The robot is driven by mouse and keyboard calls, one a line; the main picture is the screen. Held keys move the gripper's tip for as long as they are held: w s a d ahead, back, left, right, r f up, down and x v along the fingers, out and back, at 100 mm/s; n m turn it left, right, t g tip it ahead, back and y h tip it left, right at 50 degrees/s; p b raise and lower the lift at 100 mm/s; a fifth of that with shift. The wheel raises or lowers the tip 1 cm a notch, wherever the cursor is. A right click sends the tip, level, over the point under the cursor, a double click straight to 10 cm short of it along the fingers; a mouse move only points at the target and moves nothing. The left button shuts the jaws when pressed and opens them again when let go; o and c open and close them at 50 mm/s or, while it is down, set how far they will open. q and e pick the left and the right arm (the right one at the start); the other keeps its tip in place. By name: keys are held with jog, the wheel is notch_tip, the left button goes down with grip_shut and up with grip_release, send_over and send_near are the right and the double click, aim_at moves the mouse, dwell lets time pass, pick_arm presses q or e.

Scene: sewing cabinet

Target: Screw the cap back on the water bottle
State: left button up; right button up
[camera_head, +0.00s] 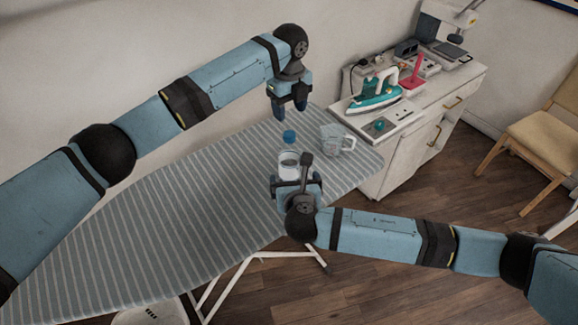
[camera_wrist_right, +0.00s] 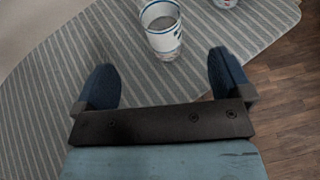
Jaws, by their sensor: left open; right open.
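A blue cap (camera_head: 289,136) shows at the top of what looks like a clear water bottle (camera_head: 289,147) on the ironing board. I cannot tell whether the cap is seated or loose. A clear cylinder with blue bands (camera_head: 288,165) shows directly below it; it looks like an open-topped cup in the right wrist view (camera_wrist_right: 161,33) and hides the bottle's lower part. My left gripper (camera_head: 289,108) points down, open and empty, above the cap and apart from it. My right gripper (camera_head: 296,182) is open and empty on the near side of the cylinder, its fingers towards it.
A clear jug with a handle (camera_head: 338,142) stands right of the bottle. The striped ironing board (camera_head: 150,230) is clear to the left. A white cabinet (camera_head: 398,160) beyond its right end holds a teal iron (camera_head: 376,95) and other items. A wooden chair (camera_head: 540,140) stands at the far right.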

aim_at(290, 162)
jog(key=x, duration=1.4)
jog(key=shift+s+f, duration=0.1)
